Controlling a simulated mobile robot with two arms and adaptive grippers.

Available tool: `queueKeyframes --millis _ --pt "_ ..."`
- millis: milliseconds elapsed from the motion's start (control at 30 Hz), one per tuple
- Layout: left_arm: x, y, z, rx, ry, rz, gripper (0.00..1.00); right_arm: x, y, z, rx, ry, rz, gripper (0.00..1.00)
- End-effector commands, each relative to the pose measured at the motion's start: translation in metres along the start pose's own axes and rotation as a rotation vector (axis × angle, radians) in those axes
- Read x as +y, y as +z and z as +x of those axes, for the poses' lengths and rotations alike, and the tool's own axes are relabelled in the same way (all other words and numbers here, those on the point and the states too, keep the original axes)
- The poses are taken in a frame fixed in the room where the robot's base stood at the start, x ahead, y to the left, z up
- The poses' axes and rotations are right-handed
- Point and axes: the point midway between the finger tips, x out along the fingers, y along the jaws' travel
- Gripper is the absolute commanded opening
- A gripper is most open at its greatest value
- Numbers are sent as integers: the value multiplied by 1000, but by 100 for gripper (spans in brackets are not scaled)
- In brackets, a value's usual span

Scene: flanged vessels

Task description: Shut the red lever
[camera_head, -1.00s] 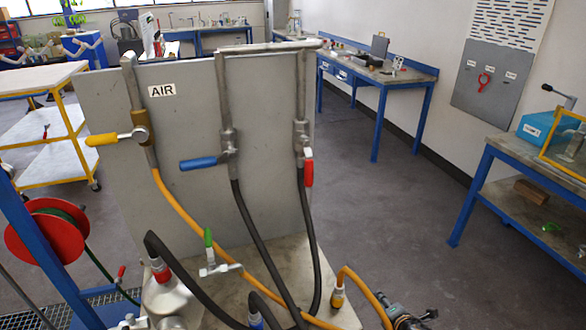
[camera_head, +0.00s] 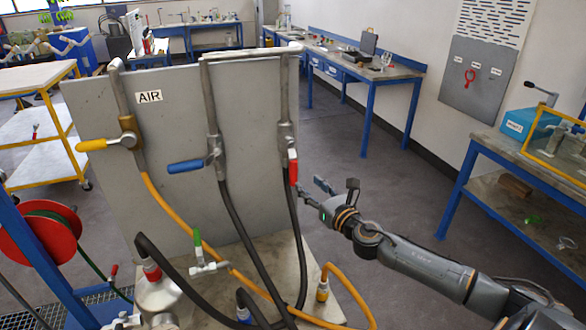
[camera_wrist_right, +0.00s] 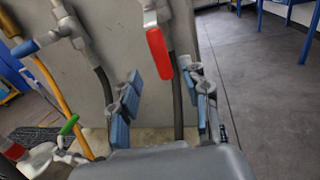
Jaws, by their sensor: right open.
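The red lever (camera_head: 293,167) hangs down along the rightmost vertical pipe of the grey panel, in line with that pipe. It also shows in the right wrist view (camera_wrist_right: 159,53), upper middle, pointing down. My right gripper (camera_head: 314,190) is open and empty, just right of and slightly below the lever in the head view. In the wrist view its blue-padded fingers (camera_wrist_right: 165,100) are spread, with the lever's lower end beyond and above the gap between them. I see no contact. My left gripper is not in view.
The yellow lever (camera_head: 91,145) and blue lever (camera_head: 185,166) stand crosswise to their pipes on the grey panel (camera_head: 180,210). A black hose (camera_head: 296,222) runs down below the red lever. A green-handled valve (camera_head: 197,238) is lower. Floor right of the panel is clear.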

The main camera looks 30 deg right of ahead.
Motion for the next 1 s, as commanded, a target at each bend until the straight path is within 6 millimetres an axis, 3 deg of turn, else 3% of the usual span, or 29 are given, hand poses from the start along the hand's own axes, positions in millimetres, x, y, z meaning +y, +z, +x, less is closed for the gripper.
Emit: queueKeyframes --millis 500,700,1000 --pt "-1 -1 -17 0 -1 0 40 0 1 80 -1 -1 3 46" --pt "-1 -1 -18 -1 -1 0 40 1 0 91 1 1 2 46" --pt "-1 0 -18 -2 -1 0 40 1 0 92 1 1 2 46"
